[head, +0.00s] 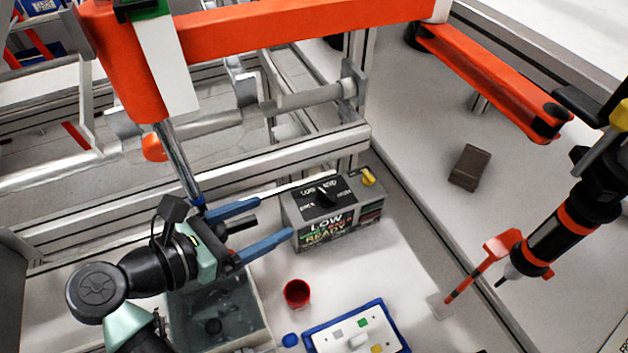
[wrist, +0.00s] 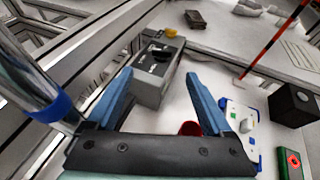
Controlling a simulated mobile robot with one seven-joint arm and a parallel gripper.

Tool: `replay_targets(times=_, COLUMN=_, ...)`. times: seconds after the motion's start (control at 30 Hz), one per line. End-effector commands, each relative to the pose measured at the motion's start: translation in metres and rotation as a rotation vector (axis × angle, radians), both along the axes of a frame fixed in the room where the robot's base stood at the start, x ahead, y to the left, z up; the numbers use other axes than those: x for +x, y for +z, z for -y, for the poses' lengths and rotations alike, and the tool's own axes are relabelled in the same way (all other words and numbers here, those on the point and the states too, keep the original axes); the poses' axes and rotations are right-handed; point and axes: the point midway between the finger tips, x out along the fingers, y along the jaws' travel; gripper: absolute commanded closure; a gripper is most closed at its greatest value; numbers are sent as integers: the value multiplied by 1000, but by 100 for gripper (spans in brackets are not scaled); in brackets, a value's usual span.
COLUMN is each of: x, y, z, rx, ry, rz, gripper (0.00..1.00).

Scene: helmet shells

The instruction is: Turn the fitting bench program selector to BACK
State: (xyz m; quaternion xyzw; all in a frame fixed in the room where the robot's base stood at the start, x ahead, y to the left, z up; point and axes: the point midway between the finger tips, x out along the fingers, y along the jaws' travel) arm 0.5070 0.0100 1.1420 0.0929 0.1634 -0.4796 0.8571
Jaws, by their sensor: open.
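The fitting bench program selector is a black round knob (head: 326,197) on the top of a grey control box (head: 290,212). White lettering surrounds the knob, but it is too small to read surely, and I cannot tell which mark it points to. The box front shows the words LOW and READY. The knob also shows in the wrist view (wrist: 160,53). My gripper (head: 277,218) has two blue fingers, open and empty. They point toward the left side of the box, short of the knob. In the wrist view the box (wrist: 150,88) lies ahead between the fingers.
A small yellow knob (head: 369,177) sits at the box's right rear corner. A red cup (head: 297,293), a blue-rimmed tray (head: 398,337) and a clear bin (head: 258,318) stand in front. Metal rails (head: 300,160) run behind the box. A hanging screwdriver (head: 560,235) is at right.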

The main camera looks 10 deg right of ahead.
Motion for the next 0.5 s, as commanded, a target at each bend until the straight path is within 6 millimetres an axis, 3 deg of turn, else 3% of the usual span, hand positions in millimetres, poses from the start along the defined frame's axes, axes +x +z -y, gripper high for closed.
replay_targets(times=0.17, x=3, y=-10, z=11, rx=11, ry=-15, rz=-18, gripper=15)
replay_targets(times=0.5, x=35, y=-34, z=66, rx=10, ry=-14, rz=-18, gripper=15)
